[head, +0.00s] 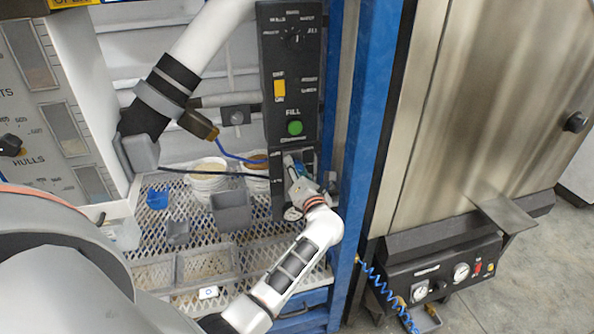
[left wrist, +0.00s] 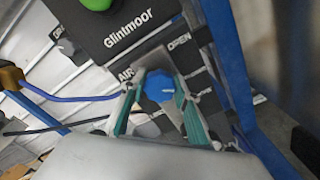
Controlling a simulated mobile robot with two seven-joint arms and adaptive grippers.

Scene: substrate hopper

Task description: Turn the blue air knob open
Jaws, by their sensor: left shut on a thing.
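The blue air knob (left wrist: 158,86) sits on the dark panel in the left wrist view, near the printed words AIR and OPEN. My left gripper (left wrist: 156,96) has its two teal-edged fingers on either side of the knob and is shut on it. In the head view my left gripper (head: 298,182) is at the lower part of the black control panel (head: 291,90), below the green FILL button (head: 295,128). The right gripper is not in view.
A blue post (head: 366,130) stands close to the right of the gripper. White tubs (head: 208,182) and grey bins (head: 232,212) stand on a mesh shelf to the left. A blue hose (head: 240,158) and a dark cable run left of the panel. A steel cabinet (head: 480,100) is at right.

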